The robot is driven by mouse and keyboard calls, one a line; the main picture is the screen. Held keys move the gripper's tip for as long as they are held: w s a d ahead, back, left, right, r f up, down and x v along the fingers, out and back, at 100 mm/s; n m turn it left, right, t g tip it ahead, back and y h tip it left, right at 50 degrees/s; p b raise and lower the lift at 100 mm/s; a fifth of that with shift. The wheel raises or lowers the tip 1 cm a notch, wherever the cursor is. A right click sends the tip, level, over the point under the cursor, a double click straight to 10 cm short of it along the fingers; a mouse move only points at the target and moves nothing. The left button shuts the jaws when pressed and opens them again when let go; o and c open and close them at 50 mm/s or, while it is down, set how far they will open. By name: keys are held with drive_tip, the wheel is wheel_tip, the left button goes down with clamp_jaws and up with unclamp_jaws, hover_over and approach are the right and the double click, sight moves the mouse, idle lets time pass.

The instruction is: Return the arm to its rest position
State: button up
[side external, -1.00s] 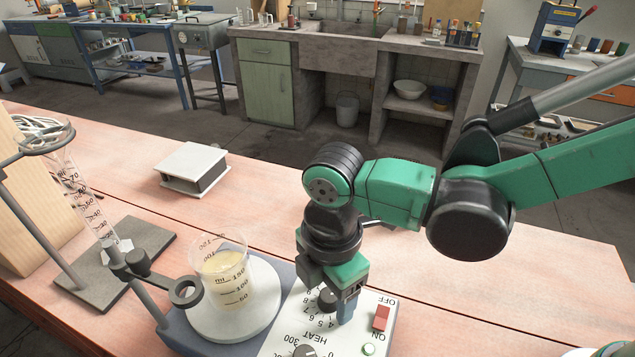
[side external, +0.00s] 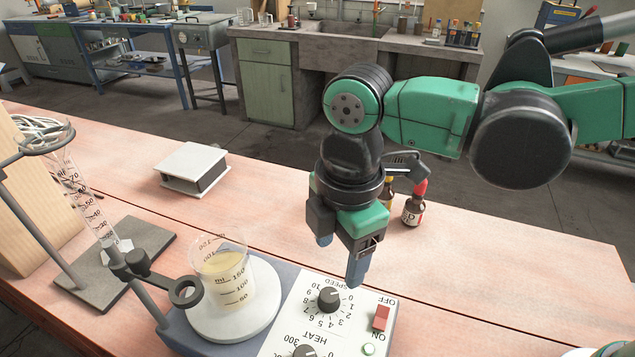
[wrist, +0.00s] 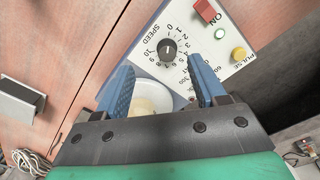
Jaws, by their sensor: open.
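My gripper (side external: 340,263) hangs above the back part of the hotplate stirrer's white control panel (side external: 284,326), with its fingers apart and nothing between them. In the wrist view my gripper (wrist: 165,85) shows two blue fingers spread open. The black SPEED knob (side external: 329,299) is below the fingers, clear of them, and it also shows in the wrist view (wrist: 168,47). The HEAT knob (side external: 304,352) is at the bottom edge of the side view.
A beaker of pale liquid (side external: 222,275) stands on the round white plate, beside a stand clamp (side external: 186,291). A graduated cylinder (side external: 85,200) is at left. A white-topped box (side external: 194,165) and small brown bottles (side external: 413,209) are behind. The bench at right is clear.

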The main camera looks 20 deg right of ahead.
drive_tip(key=d+r+m+t, duration=0.1)
drive_tip(key=d+m+t, duration=0.5)
drive_tip(key=d+m, duration=1.3)
drive_tip(key=shift+w+d+r+t, duration=0.3)
drive_tip(key=shift+d+t, duration=0.1)
drive_tip(key=shift+d, duration=0.35)
